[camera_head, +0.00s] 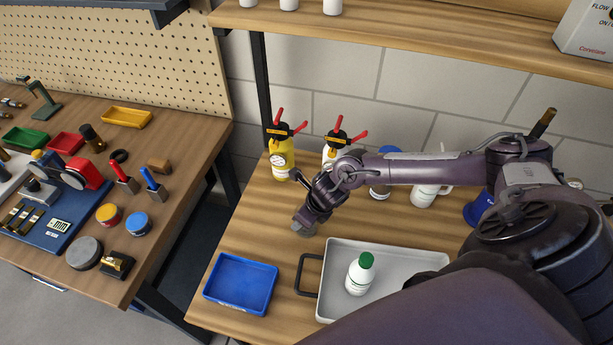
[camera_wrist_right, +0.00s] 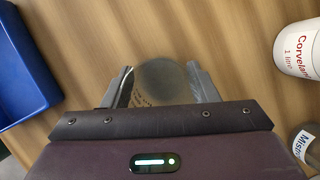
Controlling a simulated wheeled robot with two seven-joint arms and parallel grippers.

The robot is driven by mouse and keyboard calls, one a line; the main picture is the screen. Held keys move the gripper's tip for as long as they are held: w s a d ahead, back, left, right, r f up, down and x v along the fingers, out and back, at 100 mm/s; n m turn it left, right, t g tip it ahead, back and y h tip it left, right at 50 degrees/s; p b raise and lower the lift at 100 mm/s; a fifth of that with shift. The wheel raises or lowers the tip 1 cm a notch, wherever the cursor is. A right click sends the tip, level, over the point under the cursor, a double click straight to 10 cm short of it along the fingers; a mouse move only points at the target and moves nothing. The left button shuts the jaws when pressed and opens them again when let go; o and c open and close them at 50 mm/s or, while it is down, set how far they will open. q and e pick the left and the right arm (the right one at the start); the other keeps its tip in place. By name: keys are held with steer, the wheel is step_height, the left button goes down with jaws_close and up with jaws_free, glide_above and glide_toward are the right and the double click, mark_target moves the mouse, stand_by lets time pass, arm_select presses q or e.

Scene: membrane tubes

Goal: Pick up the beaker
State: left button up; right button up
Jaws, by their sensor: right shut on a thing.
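The beaker (camera_wrist_right: 158,84) is a clear grey glass vessel with faint printed markings. In the right wrist view it sits between the two fingers of my right gripper (camera_wrist_right: 163,88), which is shut on it. In the head view my right gripper (camera_head: 309,216) points down at the beaker (camera_head: 302,229), which shows as a small grey shape at the fingertips over the wooden bench. Whether its base touches the bench I cannot tell. My left gripper is not in view.
A blue tray (camera_head: 241,284) and a grey tray (camera_head: 334,258) holding a green-capped bottle (camera_head: 360,274) lie in front. Yellow (camera_head: 281,157) and white (camera_head: 331,151) red-handled bottles stand behind. A white jug (camera_head: 424,195) stands right. A shelf (camera_head: 400,42) runs above.

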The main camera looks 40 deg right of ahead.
steer(key=shift+c, duration=0.9)
steer(key=shift+r, duration=0.1)
